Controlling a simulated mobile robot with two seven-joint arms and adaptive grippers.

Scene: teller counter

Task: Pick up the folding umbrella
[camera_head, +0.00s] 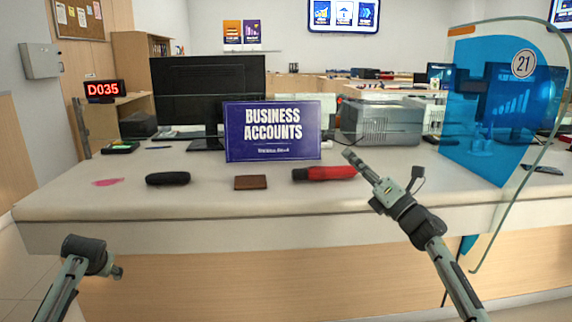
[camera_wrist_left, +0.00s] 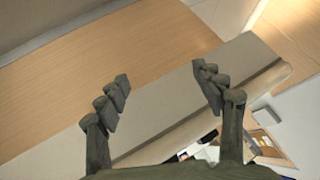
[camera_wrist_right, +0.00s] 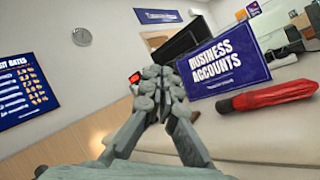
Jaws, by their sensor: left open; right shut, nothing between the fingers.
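The folding umbrella (camera_head: 330,173), red with a dark end at its left, lies on the counter in front of the blue sign. It also shows at the right of the right wrist view (camera_wrist_right: 270,97). My right gripper (camera_head: 352,158) is shut and empty, its tips close to the umbrella's right end in the head view; the right wrist view shows the closed fingers (camera_wrist_right: 158,75) apart from the umbrella. My left gripper is open and empty in the left wrist view (camera_wrist_left: 163,92), with the counter front beyond it. In the head view only my left wrist shows clearly, low before the counter.
A brown wallet (camera_head: 251,183), a black case (camera_head: 168,179) and a pink item (camera_head: 107,182) lie left of the umbrella on the counter (camera_head: 215,207). The "Business Accounts" sign (camera_head: 272,131) stands behind. A clear screen (camera_head: 517,180) rises at the right.

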